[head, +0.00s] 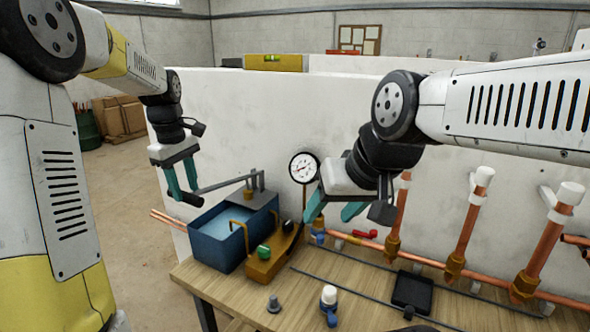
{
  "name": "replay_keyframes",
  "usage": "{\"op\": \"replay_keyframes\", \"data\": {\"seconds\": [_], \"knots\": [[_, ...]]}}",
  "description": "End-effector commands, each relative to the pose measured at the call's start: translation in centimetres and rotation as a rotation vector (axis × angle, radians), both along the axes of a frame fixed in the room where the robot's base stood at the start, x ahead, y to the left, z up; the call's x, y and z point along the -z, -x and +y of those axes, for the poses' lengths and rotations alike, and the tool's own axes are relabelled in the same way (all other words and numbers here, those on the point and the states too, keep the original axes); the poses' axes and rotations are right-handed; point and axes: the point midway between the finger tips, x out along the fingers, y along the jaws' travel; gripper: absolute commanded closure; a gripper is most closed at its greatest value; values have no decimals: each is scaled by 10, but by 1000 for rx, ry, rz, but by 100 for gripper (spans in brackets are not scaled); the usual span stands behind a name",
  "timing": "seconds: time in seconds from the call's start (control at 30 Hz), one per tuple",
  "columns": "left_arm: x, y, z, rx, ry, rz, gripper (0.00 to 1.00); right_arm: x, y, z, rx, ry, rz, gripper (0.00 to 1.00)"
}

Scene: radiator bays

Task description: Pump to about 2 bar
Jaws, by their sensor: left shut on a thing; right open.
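The test pump has a blue open tank (206,246) with pale water in it, standing at the left end of the workbench. Its grey lever (224,183) runs left from a pivot at the back of the tank, close to level. My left gripper (183,194) is shut on the lever's black end grip (192,200). The round white pressure gauge (304,167) stands behind the pump; its dial is too small to read. My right gripper (333,209) is open and empty, just right of the gauge, above the bench, with its fingers pointing down.
The wooden bench (236,298) carries a brass block with a green knob (263,252), a white-capped blue valve (329,304), a grey plug (273,303) and a black tray (412,292). Copper pipes (459,238) with white caps line the right. A white wall (250,105) stands behind.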

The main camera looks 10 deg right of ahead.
Motion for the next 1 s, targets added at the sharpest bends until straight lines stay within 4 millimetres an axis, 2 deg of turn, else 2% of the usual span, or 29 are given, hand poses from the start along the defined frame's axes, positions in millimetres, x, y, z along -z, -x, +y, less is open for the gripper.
{"op": "replay_keyframes", "data": {"seconds": [0.4, 0.83, 1.0], "knots": [[30, 5, 0, 4, 69, -87, 98, 0, 0, 0, 0, 0, 0, 44], [33, 4, 0, 6, 78, -103, 98, 0, 0, 0, 0, 0, 0, 44], [43, 5, 1, 5, 98, -125, 98, 0, 0, 0, 0, 0, 0, 44]]}}
